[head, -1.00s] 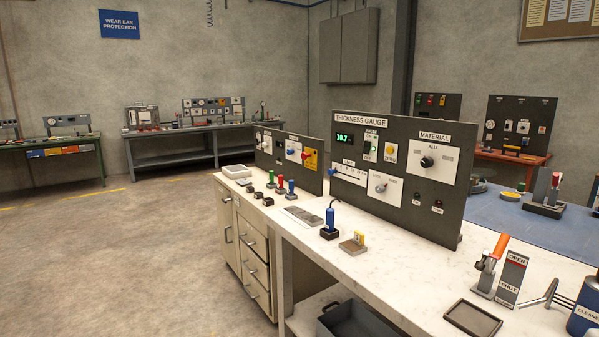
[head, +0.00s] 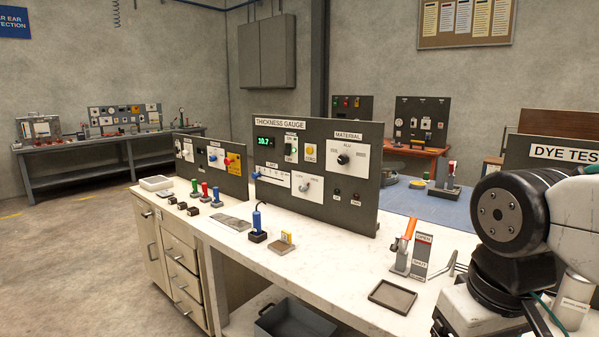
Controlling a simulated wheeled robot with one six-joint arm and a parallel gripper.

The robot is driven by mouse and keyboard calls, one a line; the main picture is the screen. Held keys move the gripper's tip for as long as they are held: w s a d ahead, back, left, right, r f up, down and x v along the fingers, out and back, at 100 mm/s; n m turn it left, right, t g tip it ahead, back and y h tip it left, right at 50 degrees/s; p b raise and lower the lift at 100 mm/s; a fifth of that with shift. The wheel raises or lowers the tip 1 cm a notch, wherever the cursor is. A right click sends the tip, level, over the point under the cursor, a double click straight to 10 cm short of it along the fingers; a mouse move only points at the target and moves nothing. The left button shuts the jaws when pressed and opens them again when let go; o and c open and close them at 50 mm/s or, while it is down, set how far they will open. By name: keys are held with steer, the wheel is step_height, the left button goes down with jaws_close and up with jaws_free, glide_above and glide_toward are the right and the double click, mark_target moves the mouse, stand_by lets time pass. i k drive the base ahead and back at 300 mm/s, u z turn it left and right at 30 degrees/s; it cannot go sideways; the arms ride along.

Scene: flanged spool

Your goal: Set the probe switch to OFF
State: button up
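The THICKNESS GAUGE panel (head: 330,213) stands upright on the white bench, with a lit green display (head: 265,142) at its upper left. Beside the display is a small white plate with a dark switch (head: 289,149). It looks like the probe switch, but its lettering and position are too small to read surely. A blue-handled probe (head: 257,220) stands in a dark block in front of the panel. My arm shows at the right edge, well apart from the panel. My gripper is out of view.
An orange-handled lever (head: 404,240) by an OPEN/SHUT sign and a dark tray (head: 392,296) stand on the bench's right part. A small block with a yellow piece (head: 283,242) sits before the panel. Floor at left is clear.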

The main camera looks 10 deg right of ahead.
mark_target(287, 147)
steer(key=k, duration=0.65)
steer(key=u, duration=0.4)
steer(key=i, duration=0.45)
steer(key=u, duration=0.9)
steer(key=i, duration=1.35)
steer(key=z, duration=0.8)
steer(key=i, duration=0.55)
steer(key=z, duration=0.4)
